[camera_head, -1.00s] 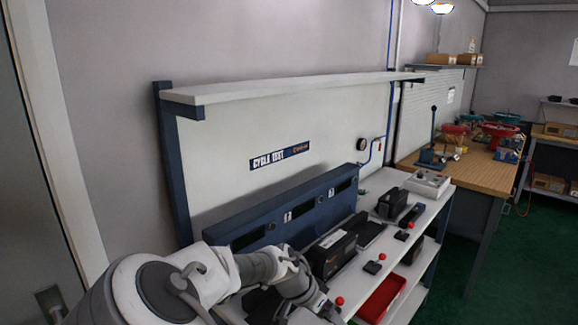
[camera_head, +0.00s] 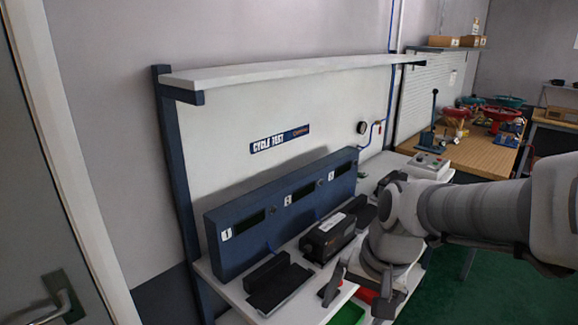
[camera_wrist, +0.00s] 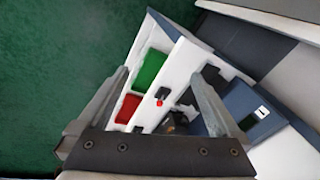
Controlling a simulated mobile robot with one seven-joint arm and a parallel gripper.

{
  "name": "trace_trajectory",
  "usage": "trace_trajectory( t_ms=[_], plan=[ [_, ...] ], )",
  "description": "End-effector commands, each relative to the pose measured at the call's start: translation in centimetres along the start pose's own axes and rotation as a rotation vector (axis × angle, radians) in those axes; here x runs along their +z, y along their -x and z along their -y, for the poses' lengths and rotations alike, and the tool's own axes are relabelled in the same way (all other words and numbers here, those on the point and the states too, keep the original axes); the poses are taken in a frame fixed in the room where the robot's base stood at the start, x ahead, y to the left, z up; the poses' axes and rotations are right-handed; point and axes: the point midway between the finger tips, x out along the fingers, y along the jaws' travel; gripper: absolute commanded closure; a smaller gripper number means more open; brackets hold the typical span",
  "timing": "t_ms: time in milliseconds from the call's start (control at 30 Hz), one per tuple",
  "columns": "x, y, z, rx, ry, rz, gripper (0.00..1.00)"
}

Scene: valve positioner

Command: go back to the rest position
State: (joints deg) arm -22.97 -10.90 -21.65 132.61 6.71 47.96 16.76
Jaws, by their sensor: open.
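My gripper (camera_head: 358,295) is at the lower right of the head view, in front of the cycle test bench, its fingers pointing down. In the wrist view my gripper (camera_wrist: 160,82) shows two fingers spread wide with nothing between their tips. The bench's white worktop (camera_head: 305,311) lies below and behind it. My arm comes in from the right edge of the head view and hides the bench's right part.
A blue panel (camera_head: 285,203) with numbered stations runs along the bench. A black device (camera_head: 335,238) stands on the worktop. A green bin (camera_wrist: 150,68) and a red bin (camera_wrist: 128,108) lie below. A door (camera_head: 50,240) is at left, a wooden table (camera_head: 480,150) at back right.

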Motion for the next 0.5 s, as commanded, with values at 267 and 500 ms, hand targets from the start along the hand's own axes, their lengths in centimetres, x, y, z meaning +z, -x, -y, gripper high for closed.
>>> trace_trajectory(
  t_ms=[267, 500],
  plan=[
    [3.2, 6.3, -1.9, -0.015, 0.207, -0.183, 0.00],
    [5.6, 9.1, -3.4, 0.064, 0.337, -0.314, 0.00]
  ],
)
